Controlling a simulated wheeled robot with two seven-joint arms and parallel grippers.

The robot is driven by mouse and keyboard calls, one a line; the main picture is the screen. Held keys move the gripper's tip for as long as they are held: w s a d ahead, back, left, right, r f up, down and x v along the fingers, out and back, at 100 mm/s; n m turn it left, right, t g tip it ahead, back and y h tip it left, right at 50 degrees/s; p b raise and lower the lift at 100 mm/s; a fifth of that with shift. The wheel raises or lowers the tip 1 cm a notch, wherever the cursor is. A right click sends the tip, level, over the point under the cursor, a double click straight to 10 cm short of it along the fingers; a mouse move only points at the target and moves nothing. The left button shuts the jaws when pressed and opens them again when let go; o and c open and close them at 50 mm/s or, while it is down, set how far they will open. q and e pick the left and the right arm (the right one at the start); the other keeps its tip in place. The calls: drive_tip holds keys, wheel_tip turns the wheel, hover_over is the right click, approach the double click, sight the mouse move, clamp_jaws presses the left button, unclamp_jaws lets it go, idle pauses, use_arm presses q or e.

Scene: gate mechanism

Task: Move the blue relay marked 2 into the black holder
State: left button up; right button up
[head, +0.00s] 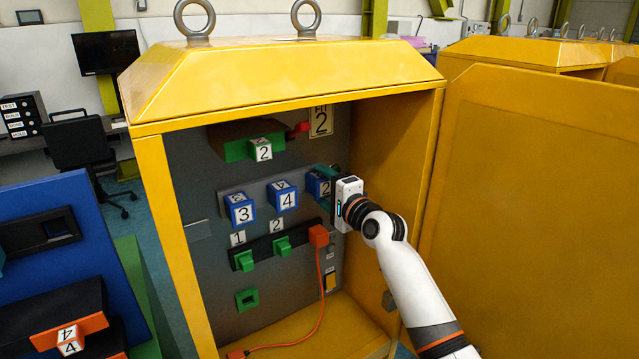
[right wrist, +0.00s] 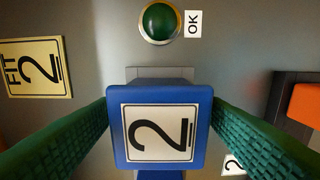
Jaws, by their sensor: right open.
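The blue relay marked 2 (head: 318,184) sits at the right end of a grey rail inside the yellow cabinet. In the right wrist view the relay (right wrist: 160,125) fills the middle, its white label facing me. My right gripper (head: 328,187) is at the relay, with its green fingers (right wrist: 160,130) on either side of it. The fingers are open; I cannot tell whether they touch it. A black holder (head: 22,236) with a blue-lined opening stands on the blue panel at the left.
Blue relays 3 (head: 240,208) and 4 (head: 283,196) sit left on the rail. Below are green switches on a black strip (head: 262,248) and an orange plug (head: 319,235) with a cable. The cabinet's right wall (head: 395,150) and open door (head: 540,200) flank my arm.

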sight(326, 189)
drive_tip(key=c, duration=1)
drive_tip(key=shift+s+f, duration=0.1)
drive_tip(key=shift+s+d, duration=0.15)
drive_tip(key=shift+d, duration=0.05)
drive_tip(key=shift+p, duration=0.3)
drive_tip(key=shift+s+d+p, duration=0.2)
drive_tip(key=shift+s+p, duration=0.05)
drive_tip(key=shift+p, duration=0.2)
drive_tip(key=shift+s+d+r+p, duration=0.2)
drive_tip(key=shift+s+d+p, duration=0.2)
drive_tip(key=shift+s+p, duration=0.1)
drive_tip(key=shift+p+v, duration=0.95)
drive_tip(key=shift+v, duration=0.55)
